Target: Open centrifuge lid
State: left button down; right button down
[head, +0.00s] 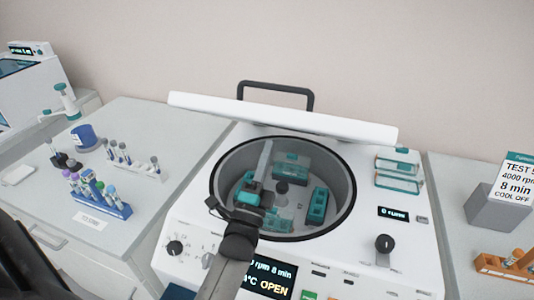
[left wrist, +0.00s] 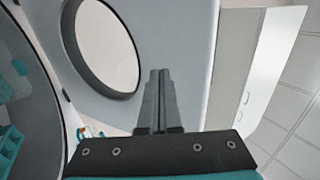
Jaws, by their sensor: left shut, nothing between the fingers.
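The white centrifuge (head: 190,218) stands in the middle of the head view. Its lid (head: 285,119) is raised at the back of the round bowl and shows almost edge-on, with a black handle (head: 275,85) above it. The bowl (head: 345,205) is uncovered, with teal tube holders (head: 318,205) inside. My left gripper (head: 265,147) is shut and empty, over the bowl in the head view, its fingers pointing towards the lid. In the left wrist view the shut fingers (left wrist: 160,75) are in front of the pale lid (left wrist: 185,45) with its dark-ringed round window. Contact cannot be told. My right gripper is not in view.
The centrifuge's screen (head: 272,285) reads OPEN. On the left bench are a blue tube rack (head: 115,209), a white tube rack (head: 150,172) and a blue container (head: 84,137). An orange rack (head: 500,270) and a grey sign block (head: 490,210) stand at the right.

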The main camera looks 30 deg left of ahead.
aim_at(271, 114)
pick_arm(q)
jog(key=shift+w+a+r+p, duration=0.3)
jog(key=shift+w+r+p, duration=0.35)
jog(key=shift+w+r, duration=0.6)
jog(key=shift+w+a+r+p, duration=0.3)
jog(key=shift+w+r+p, duration=0.35)
jog(key=shift+w+r, duration=0.65)
jog(key=shift+w+a+r+p, duration=0.3)
jog(key=shift+w+r+p, duration=0.5)
jog(key=shift+r, duration=0.75)
jog(key=shift+x, duration=1)
jog(key=shift+s+r+x, duration=0.1)
jog(key=shift+r+x, duration=0.05)
jog(key=shift+x, duration=0.7)
jog(key=shift+s+r+x, duration=0.1)
jog(key=shift+r+x, duration=0.05)
jog(key=shift+x, duration=0.75)
jog(key=shift+s+r+x, duration=0.1)
jog(key=shift+r+x, duration=0.05)
jog(key=shift+x, duration=0.7)
jog(key=shift+d, duration=0.1)
